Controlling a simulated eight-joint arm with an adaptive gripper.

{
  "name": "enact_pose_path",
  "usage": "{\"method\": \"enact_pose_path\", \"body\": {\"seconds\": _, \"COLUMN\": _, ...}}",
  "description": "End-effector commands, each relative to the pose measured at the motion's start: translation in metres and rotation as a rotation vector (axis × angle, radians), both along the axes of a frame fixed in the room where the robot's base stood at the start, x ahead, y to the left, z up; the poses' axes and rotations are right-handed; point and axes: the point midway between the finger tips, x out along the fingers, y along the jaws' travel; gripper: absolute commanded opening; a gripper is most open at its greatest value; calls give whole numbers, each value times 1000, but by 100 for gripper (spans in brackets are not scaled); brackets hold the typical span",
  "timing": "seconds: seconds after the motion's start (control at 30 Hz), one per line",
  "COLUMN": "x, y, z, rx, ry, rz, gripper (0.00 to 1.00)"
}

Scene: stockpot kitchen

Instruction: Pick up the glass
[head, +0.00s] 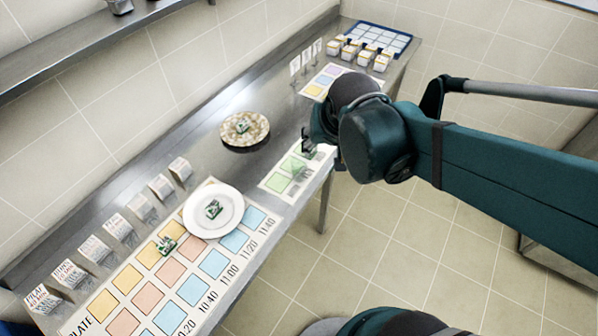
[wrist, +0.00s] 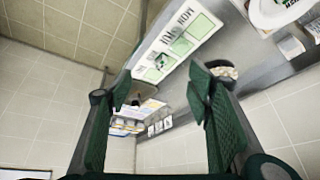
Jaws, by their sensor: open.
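I cannot clearly make out a glass in either view. A small green-and-white item (head: 297,164) is on the pale mat with green squares (head: 272,184), but I cannot tell what it is. The mat also shows in the wrist view (wrist: 150,58). My gripper (head: 307,146) is above the counter's right edge, near this mat. In the wrist view my gripper (wrist: 160,92) has its two green fingers wide apart, with nothing visibly held between them.
The steel counter (head: 200,120) runs along the wall. On it are a white plate (head: 230,221), a speckled dish (head: 245,140), a large timed mat (head: 92,325), and several standing cards (head: 141,207). Several white boxes (head: 365,56) and a blue grid tray (head: 400,44) are at the far end.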

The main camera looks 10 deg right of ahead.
Motion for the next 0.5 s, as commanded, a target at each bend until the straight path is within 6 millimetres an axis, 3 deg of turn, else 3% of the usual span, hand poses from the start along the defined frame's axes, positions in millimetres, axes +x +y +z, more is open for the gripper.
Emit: {"method": "enact_pose_path", "body": {"seconds": 0.5, "x": 48, "y": 22, "z": -54, "rx": 9, "ry": 59, "rz": -133, "gripper": 51}}
